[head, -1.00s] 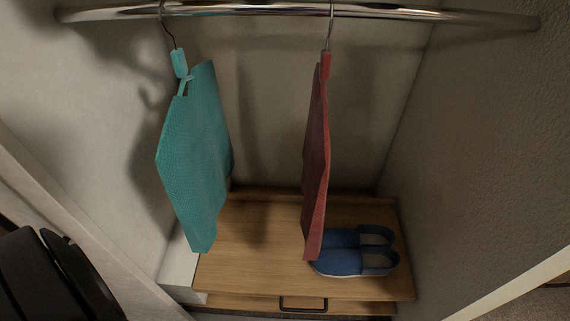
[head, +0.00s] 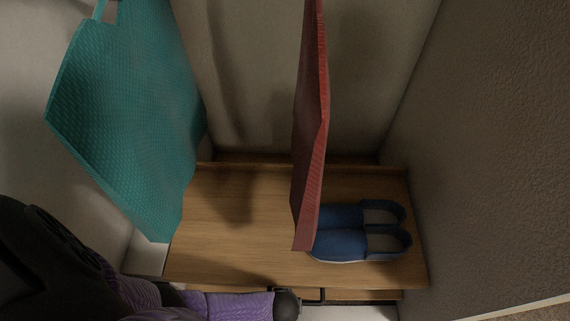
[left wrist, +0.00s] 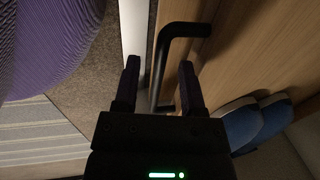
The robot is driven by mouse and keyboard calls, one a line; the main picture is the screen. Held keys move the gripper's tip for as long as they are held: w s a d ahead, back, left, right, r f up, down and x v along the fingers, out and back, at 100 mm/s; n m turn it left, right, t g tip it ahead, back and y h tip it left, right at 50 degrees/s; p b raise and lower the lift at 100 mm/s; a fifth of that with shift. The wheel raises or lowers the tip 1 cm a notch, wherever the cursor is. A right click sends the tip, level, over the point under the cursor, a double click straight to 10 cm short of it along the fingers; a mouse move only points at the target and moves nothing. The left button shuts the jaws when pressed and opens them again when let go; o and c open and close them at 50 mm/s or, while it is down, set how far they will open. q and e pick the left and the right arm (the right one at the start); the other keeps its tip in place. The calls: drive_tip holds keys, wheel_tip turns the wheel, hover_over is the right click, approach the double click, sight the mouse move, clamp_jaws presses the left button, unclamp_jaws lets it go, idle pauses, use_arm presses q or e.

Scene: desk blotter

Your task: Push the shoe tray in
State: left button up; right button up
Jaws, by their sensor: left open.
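The wooden shoe tray (head: 230,235) sits low in the closet and bears a pair of blue slip-on shoes (head: 345,243) at its right side. A dark bar handle (head: 314,294) is on its front; it also shows in the left wrist view (left wrist: 183,30). My left gripper (head: 290,303) is at the front of the tray, beside the handle in the head view. In the left wrist view the open left gripper (left wrist: 160,66) has one finger on each side of the handle bar; contact cannot be told. My right gripper is not in view.
A teal hanging piece (head: 130,110) is at the left and a red hanging piece (head: 310,130) hangs over the tray, partly covering the shoes. Closet walls (head: 490,150) stand close on both sides. A pale strip (left wrist: 134,40) runs beside the tray front.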

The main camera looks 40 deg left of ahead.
use_arm(q)
clamp_jaws()
idle(1.5)
